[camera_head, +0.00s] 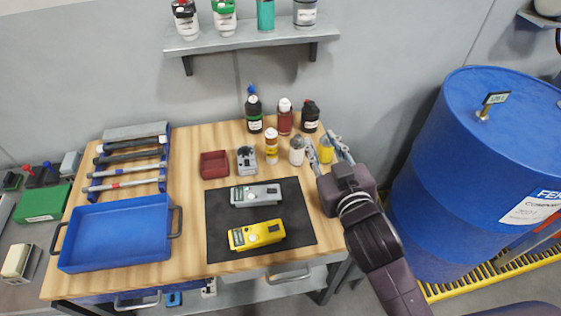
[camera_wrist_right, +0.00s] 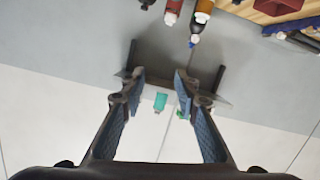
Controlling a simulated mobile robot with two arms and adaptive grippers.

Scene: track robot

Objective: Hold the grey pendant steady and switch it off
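The grey pendant (camera_head: 256,194) lies on a dark mat (camera_head: 222,247) on the wooden bench, above a similar yellow pendant (camera_head: 257,235). Its switch state is too small to tell. My right gripper (camera_head: 321,142) is at the bench's right side, up and right of the grey pendant and apart from it. In the right wrist view the two fingers (camera_wrist_right: 160,76) are spread with nothing held between them. The grey pendant does not show in that view. My left gripper is in neither view.
Several bottles, including a red one (camera_head: 285,118), stand at the bench's back near my right gripper. A small grey box (camera_head: 246,160) and a red bin (camera_head: 214,165) sit above the mat. A blue tray (camera_head: 117,263) is left; a blue drum (camera_head: 440,150) is right.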

